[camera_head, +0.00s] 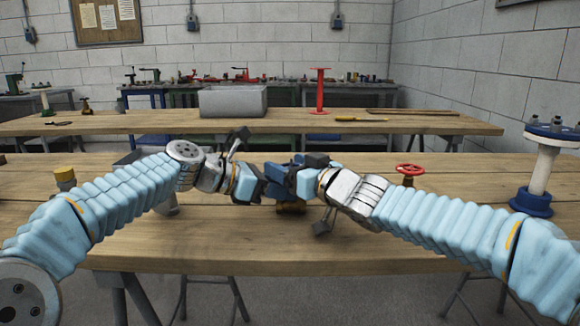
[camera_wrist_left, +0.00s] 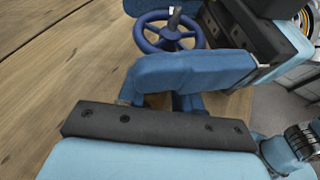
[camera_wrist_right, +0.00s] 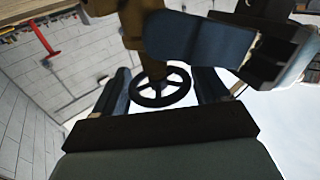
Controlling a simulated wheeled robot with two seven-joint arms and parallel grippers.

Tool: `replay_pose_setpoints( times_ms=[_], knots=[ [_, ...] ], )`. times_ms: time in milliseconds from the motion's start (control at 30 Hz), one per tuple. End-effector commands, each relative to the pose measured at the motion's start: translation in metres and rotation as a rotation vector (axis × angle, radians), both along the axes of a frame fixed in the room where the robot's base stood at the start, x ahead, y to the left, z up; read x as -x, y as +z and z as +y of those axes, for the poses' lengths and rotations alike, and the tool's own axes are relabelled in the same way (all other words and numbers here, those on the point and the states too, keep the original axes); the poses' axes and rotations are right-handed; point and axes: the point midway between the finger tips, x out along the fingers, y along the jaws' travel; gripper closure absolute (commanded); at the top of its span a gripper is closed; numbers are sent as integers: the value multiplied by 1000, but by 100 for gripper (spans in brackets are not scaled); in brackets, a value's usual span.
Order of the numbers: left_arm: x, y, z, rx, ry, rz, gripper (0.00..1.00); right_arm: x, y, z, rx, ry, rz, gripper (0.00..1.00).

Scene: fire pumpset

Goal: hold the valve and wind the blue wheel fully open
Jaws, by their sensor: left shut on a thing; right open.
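The valve shows a brass-brown body (camera_head: 290,207) low between my grippers in the head view, mostly hidden by them. The body also shows at the top of the right wrist view (camera_wrist_right: 150,62). Its blue wheel (camera_wrist_left: 170,32) shows in the left wrist view and looks dark in the right wrist view (camera_wrist_right: 160,88). My left gripper (camera_head: 270,180) is shut on the valve, its blue fingers (camera_wrist_left: 190,78) near the wheel. My right gripper (camera_head: 300,175) is open, with one finger on each side of the wheel. I cannot tell whether they touch it.
A red-wheeled valve (camera_head: 410,170) and a blue-flanged white pipe piece (camera_head: 542,170) stand at the right. A yellow-capped part (camera_head: 65,178) is at the left, behind my arm. A grey bin (camera_head: 233,101) and a red stand (camera_head: 319,90) are on the far bench. The front table's near edge is clear.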

Motion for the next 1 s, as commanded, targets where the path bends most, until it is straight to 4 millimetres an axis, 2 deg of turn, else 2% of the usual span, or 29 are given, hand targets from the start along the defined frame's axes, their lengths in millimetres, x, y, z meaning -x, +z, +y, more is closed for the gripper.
replay_pose_setpoints(
  times_ms=[200,467,500,767,1000],
  knots=[
    [0,1,0,1,1,-2,100,0,0,0,0,0,0,27],
    [0,1,0,1,0,-2,100,0,1,0,0,0,-1,66],
    [0,1,0,1,0,-2,100,0,1,0,0,0,-1,68],
    [0,0,0,0,0,0,100,-1,3,-1,-5,30,-9,68],
    [1,-1,-1,0,-2,2,100,-2,4,-2,-7,141,-13,68]
  ],
)
